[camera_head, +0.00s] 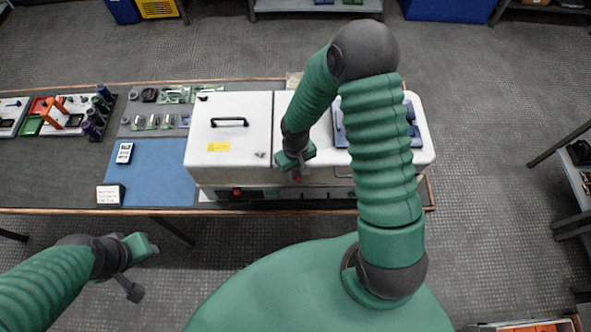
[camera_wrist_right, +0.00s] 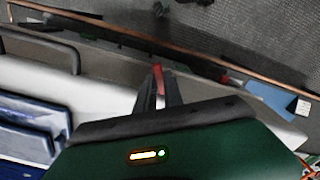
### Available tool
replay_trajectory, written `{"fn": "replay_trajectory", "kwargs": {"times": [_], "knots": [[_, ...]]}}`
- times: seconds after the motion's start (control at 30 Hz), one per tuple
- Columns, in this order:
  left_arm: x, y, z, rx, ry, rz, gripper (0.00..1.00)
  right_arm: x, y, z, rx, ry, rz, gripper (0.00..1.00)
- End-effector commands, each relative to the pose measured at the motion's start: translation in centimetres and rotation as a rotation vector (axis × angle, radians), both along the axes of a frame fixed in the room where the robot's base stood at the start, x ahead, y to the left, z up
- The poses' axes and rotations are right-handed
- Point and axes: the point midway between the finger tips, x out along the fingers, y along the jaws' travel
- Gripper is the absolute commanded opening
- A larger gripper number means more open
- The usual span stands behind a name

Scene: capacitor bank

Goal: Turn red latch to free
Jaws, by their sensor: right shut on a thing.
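The red latch (camera_head: 297,178) is a small red piece at the front edge of the white cabinet (camera_head: 250,105), just below my right gripper (camera_head: 297,168). In the right wrist view the red latch (camera_wrist_right: 158,78) sits between the two dark fingers of the right gripper (camera_wrist_right: 160,88), which are shut on it. Most of the latch is hidden by the fingers. My left gripper (camera_head: 138,270) is at the lower left, over the floor in front of the bench and away from the cabinet. Its fingers look spread apart, with nothing between them.
The cabinet stands on a dark bench with a wooden edge (camera_head: 70,211). A black handle (camera_head: 230,121) and a yellow label (camera_head: 218,147) are on its left lid. A blue mat (camera_head: 160,175) and small parts lie to its left. The floor in front is clear.

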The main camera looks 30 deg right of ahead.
Motion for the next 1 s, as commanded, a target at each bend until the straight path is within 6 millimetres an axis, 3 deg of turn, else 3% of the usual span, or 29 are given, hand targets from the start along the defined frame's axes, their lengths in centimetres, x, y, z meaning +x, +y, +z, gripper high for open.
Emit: {"fn": "replay_trajectory", "kwargs": {"times": [0.47,1.0], "knots": [[0.0,0.0,0.3,0.0,0.0,0.0,0.36,0.0,0.0,0.1,-0.001,-0.001,0.095,0.0],[0.0,0.0,1.7,0.0,0.0,0.0,0.36,0.0,-0.1,0.2,0.0,-0.001,0.56,0.0]]}}
